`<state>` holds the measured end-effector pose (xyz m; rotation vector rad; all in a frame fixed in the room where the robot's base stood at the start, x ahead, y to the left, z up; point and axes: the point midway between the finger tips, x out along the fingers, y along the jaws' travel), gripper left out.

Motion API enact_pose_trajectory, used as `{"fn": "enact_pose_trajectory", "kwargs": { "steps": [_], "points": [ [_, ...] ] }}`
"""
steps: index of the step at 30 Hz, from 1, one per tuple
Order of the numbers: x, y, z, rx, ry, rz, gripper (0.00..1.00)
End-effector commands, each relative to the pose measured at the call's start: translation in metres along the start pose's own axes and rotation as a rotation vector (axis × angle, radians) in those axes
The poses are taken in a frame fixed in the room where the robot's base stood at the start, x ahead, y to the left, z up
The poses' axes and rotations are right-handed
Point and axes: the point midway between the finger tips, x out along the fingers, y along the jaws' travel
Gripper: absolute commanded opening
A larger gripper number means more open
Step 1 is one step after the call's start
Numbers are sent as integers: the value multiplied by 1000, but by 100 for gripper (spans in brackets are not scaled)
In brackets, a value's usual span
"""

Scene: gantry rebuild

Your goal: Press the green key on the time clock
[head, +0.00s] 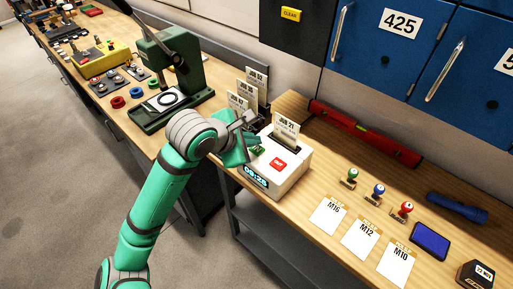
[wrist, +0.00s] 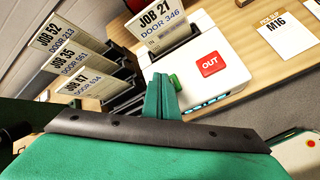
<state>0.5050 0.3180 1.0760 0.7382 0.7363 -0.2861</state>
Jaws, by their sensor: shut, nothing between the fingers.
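In the wrist view the green key (wrist: 175,83) shows at the left of the clock's top, left of the red OUT key (wrist: 210,63). My gripper (wrist: 160,82) is shut and empty, its fingertips right beside the green key. In the head view my gripper (head: 247,150) is at the clock's left side and partly covers the key. I cannot tell whether it touches.
A rack of job cards (wrist: 85,60) stands close to the left of the clock. A green press (head: 170,80) is further left. A red level (head: 365,133), several stamps and paper cards (head: 360,238) lie to the right. Blue lockers (head: 400,45) hang above.

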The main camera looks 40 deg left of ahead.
Motion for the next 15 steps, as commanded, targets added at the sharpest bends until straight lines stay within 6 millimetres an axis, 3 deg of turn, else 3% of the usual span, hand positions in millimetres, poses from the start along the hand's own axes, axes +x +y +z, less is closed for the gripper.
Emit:
{"fn": "enact_pose_trajectory", "kwargs": {
  "steps": [15],
  "points": [
    [-24,18,13,-3,4,5,0]
  ]
}}
